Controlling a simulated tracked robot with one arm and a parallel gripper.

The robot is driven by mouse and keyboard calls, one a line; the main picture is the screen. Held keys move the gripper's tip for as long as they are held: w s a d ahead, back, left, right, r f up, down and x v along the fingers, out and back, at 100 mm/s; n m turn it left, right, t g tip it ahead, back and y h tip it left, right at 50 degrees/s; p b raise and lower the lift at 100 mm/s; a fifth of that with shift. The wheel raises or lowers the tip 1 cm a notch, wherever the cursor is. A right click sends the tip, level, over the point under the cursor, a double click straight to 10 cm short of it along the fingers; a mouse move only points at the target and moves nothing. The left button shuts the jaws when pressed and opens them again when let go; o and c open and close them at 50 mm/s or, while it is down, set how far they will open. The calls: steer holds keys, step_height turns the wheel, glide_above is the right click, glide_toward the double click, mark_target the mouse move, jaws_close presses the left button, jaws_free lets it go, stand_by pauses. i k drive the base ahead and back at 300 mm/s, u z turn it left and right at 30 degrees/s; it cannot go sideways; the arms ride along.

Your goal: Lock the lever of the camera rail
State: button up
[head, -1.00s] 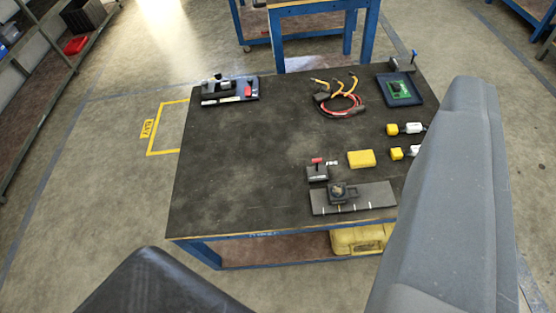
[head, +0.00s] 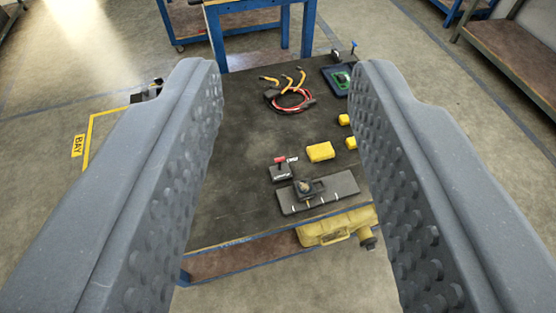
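The camera rail (head: 340,189) looks to be the grey plate with white tick marks near the front edge of the table. A small black mount (head: 307,189) sits on it, left of the middle. Its details are too small to tell how any lever on it stands. Just behind its left end is a black block with a red-topped lever (head: 281,160), which looks upright; a small label is beside it. I cannot tell whether this lever belongs to the rail. My gripper (head: 285,72) is open and empty, its two studded grey fingers framing the table, well apart from the rail.
The dark table top (head: 235,185) is clear left of the rail. A yellow case (head: 335,228) is below.

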mark_target(279, 159)
steer(key=u, duration=0.05)
steer(key=i, duration=1)
steer(key=z, duration=0.05)
